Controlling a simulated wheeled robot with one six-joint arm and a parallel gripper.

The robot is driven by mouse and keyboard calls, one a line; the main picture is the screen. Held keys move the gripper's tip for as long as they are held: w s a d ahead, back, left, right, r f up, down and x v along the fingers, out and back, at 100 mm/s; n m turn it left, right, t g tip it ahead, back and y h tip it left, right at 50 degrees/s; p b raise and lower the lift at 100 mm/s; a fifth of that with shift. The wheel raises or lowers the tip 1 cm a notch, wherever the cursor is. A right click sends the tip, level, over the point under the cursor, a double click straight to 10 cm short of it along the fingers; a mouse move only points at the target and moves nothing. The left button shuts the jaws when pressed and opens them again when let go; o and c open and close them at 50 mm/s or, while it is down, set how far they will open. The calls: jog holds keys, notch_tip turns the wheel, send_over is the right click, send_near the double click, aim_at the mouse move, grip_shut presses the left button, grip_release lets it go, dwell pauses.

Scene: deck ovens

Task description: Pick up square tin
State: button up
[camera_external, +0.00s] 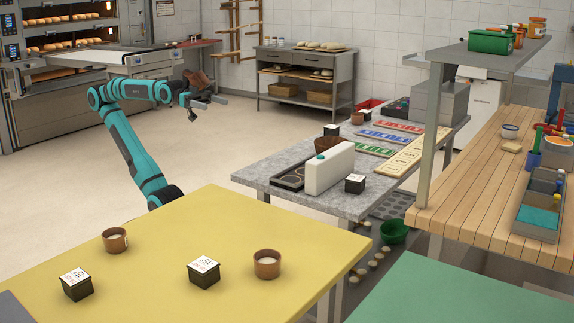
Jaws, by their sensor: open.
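Two dark square tins with white labelled tops stand upright on the yellow table: one at the front left (76,285) and one near its middle (204,273).
Two brown round pots (115,240) (267,265) stand near the tins on the yellow table (165,285). A white canister (329,168) stands on the grey table (255,168). A wooden bench (480,205) is at the right. The floor between my arm and the ovens is clear.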

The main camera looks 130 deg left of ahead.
jog(key=shift+s+a+f, duration=0.15)
jog(key=shift+s, duration=0.25)
jog(key=shift+o, duration=0.4)
